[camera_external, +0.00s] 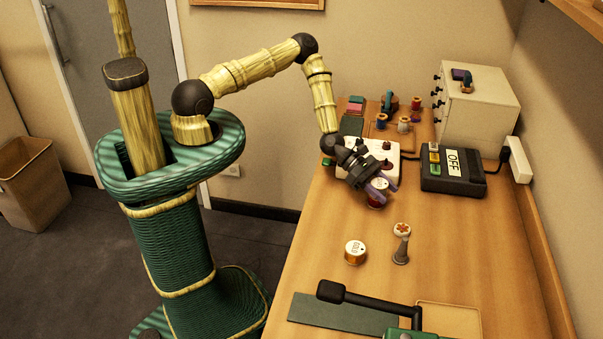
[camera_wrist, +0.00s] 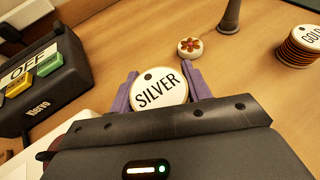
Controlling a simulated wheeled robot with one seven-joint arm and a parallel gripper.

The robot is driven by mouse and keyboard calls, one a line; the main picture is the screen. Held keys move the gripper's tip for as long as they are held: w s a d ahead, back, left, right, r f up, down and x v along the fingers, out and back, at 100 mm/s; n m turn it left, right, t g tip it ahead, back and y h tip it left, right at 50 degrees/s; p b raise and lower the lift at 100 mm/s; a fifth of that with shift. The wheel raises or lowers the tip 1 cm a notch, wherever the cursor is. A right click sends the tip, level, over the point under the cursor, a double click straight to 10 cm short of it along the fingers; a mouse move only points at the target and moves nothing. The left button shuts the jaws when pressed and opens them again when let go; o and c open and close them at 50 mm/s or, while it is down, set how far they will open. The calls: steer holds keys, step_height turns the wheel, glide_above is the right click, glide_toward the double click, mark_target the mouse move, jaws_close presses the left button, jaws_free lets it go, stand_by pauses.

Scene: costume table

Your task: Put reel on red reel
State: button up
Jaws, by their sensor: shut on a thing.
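A reel with a white top marked SILVER (camera_wrist: 160,90) sits between the two purple fingers of my gripper (camera_wrist: 158,80). In the external view my gripper (camera_external: 379,192) points down over the table, beside the white box, shut on this reel. A dark red part (camera_external: 375,205) shows just below the white top there. I cannot tell whether it belongs to the held reel or to a red reel under it. The reel's underside is hidden in the wrist view.
A copper-coloured reel marked GOLD (camera_external: 355,252) and a flower stamp (camera_external: 402,243) stand on the table (camera_external: 480,240) in front. A black OFF switch box (camera_external: 453,172) is at the right. Small spools (camera_external: 403,125) stand behind. A green press (camera_external: 404,333) is at the front.

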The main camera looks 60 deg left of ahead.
steer(key=shift+f, duration=0.15)
steer(key=o, duration=1)
steer(key=shift+r, duration=0.2)
steer(key=shift+s+a+r, duration=0.1)
steer(key=shift+a+r, duration=0.05)
steer(key=shift+a, duration=0.45)
steer(key=b+v, duration=0.2)
steer(key=v, duration=0.9)
